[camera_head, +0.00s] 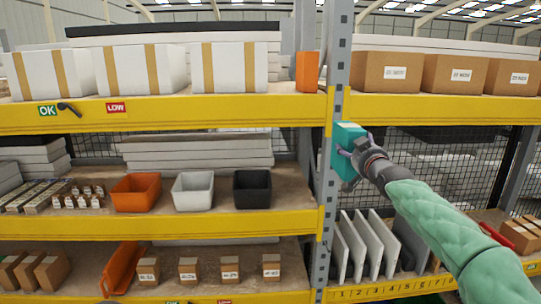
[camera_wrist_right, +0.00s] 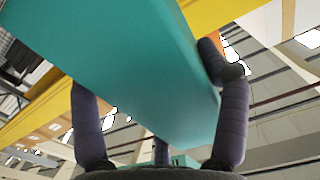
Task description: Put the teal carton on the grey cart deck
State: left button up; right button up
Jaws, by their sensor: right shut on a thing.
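The teal carton (camera_head: 347,147) is held up in front of the grey rack post in the head view. My right gripper (camera_head: 357,146) is shut on it, with its arm coming in from the lower right. In the right wrist view the carton (camera_wrist_right: 135,65) fills much of the picture, and the purple fingers of my right gripper (camera_wrist_right: 160,110) lie along both of its sides. My left gripper does not show. I cannot make out a grey cart deck in either view.
A grey rack post (camera_head: 338,60) stands just behind the carton. Yellow shelf beams (camera_head: 160,115) run to both sides. Orange (camera_head: 136,192), white (camera_head: 192,191) and black (camera_head: 252,189) bins sit on the middle shelf. Upright white panels (camera_head: 365,245) stand in the lower right bay.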

jog(key=s+a+f+b, duration=0.2)
jog(key=f+b, duration=0.3)
jog(key=f, duration=1.5)
jog(key=s+a+f+b, duration=0.15)
jog(key=f+b, duration=0.35)
jog(key=f, duration=1.5)
jog(key=s+a+f+b, duration=0.1)
jog(key=s+f+b, duration=0.3)
jog(key=s+f, duration=0.9)
jog(key=s+a+f+m+h+b, duration=0.1)
jog(key=s+f+b, duration=0.3)
jog(key=s+f, duration=0.9)
notch_tip(320, 180, down, 8)
jog(key=shift+s+a+f+h+b, duration=0.1)
jog(key=shift+s+a+h+b, duration=0.1)
jog(key=shift+s+h+b, duration=0.15)
jog(key=shift+s, duration=0.1)
